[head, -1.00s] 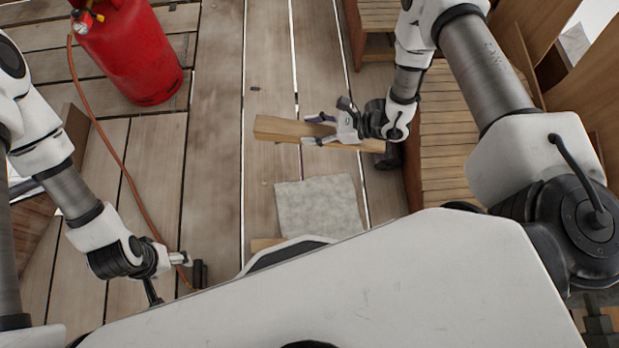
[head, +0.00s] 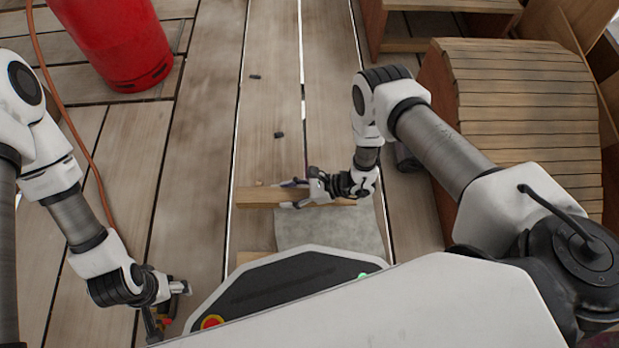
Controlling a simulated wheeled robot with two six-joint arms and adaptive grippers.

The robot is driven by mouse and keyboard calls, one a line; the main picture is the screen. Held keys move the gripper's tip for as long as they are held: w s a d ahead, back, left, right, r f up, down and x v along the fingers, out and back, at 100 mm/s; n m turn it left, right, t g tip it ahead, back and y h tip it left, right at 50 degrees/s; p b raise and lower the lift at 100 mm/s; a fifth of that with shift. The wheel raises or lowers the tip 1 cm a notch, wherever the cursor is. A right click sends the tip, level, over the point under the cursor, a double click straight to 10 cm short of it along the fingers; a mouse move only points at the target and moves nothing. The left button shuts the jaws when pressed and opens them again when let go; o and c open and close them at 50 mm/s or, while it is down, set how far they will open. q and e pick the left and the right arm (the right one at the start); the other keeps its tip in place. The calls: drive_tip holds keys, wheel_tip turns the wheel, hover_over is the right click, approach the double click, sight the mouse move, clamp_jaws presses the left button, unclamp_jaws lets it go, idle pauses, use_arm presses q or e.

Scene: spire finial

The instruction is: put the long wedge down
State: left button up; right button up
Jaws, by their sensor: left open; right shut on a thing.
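The long wedge (head: 262,197) is a pale wooden bar. It lies across the picture at the back edge of a grey mat (head: 330,233) on the plank floor. I cannot tell whether it touches the mat or is held just above it. My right gripper (head: 293,194) is shut on the wedge near its middle and hides part of it. My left gripper (head: 178,300) is open and empty at the lower left, beside the front of my base, away from the wedge.
A red gas cylinder (head: 112,40) with an orange hose (head: 68,115) stands at the back left. A curved slatted wooden piece (head: 525,110) stands on the right. Small dark bits (head: 279,135) lie on the planks. Another piece of wood (head: 255,257) shows at the mat's left. Planks left of the wedge are clear.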

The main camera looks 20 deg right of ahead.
drive_tip(key=w+d+b, duration=0.1)
drive_tip(key=w+d, duration=0.1)
drive_tip(key=w+d+f+b, duration=0.1)
drive_tip(key=w+d+b, duration=0.2)
drive_tip(key=w+d, duration=0.2)
drive_tip(key=shift+f, duration=0.15)
use_arm(q)
drive_tip(key=shift+t, duration=0.3)
drive_tip(key=f+b, duration=0.1)
drive_tip(key=f, duration=0.2)
drive_tip(key=w+f+b, duration=0.1)
drive_tip(key=f, duration=0.2)
drive_tip(key=w+f+b, duration=0.1)
drive_tip(key=f+b, duration=0.1)
drive_tip(key=f, duration=0.1)
drive_tip(key=shift+a+f, duration=0.1)
drive_tip(key=shift+f, duration=0.25)
use_arm(e)
drive_tip(key=f, duration=0.3)
drive_tip(key=shift+w+d+f, duration=0.25)
drive_tip(key=shift+d+f, duration=0.1)
drive_tip(key=shift+f, duration=0.05)
drive_tip(key=shift+r+p, duration=0.3)
drive_tip(key=shift+f, duration=0.25)
use_arm(q)
drive_tip(key=shift+r, duration=0.15)
use_arm(e)
drive_tip(key=o, duration=1.4)
drive_tip(key=shift+r, duration=0.1)
